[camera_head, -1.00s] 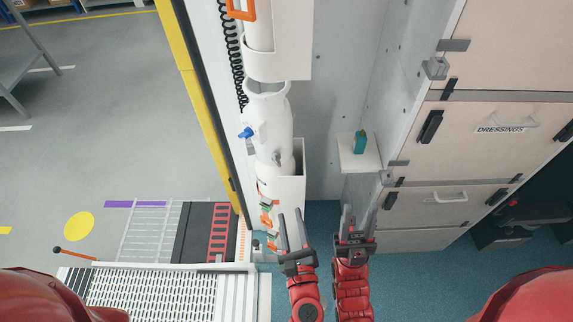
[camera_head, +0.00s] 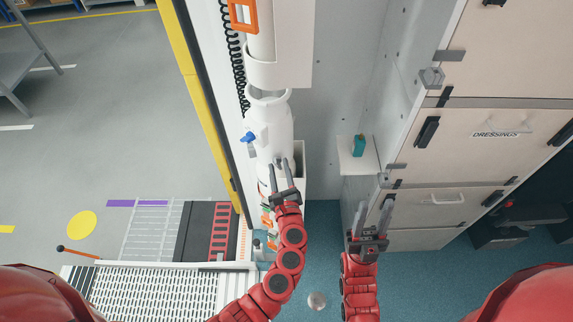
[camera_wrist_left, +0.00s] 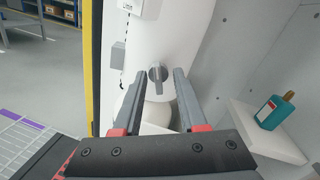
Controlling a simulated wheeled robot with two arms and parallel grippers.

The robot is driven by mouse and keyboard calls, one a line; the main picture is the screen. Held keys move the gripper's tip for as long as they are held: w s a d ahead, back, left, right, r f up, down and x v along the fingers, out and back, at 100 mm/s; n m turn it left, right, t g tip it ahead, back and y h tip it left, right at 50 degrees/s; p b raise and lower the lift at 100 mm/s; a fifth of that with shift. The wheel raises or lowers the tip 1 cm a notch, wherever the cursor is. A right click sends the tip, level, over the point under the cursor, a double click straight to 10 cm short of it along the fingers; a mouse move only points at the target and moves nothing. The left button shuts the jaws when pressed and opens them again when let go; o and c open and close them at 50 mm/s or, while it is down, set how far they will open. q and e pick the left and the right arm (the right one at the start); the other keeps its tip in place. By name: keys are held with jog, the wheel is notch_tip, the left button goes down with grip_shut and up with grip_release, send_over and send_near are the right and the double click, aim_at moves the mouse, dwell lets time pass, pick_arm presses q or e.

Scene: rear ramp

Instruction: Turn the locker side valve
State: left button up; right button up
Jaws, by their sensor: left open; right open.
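A white cylinder (camera_head: 270,125) stands in a white wall holder. A blue handle (camera_head: 248,138) is on its left side. A small grey valve lever (camera_wrist_left: 158,78) on a round base shows on the cylinder in the left wrist view, with its arm pointing down. My left gripper (camera_head: 281,168) is open at the cylinder's lower part. In the left wrist view its fingers (camera_wrist_left: 156,88) lie either side of the lever, with gaps; contact cannot be told. The lever is mostly hidden in the head view. My right gripper (camera_head: 374,208) is open and empty, below the small shelf.
A teal bottle (camera_head: 359,145) stands on a small white shelf (camera_head: 348,162) right of the cylinder. Beige locker drawers (camera_head: 480,150) are further right. A yellow-edged door frame (camera_head: 207,115) is on the left.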

pick_arm(q)
jog(key=shift+w, duration=0.35)
grip_shut()
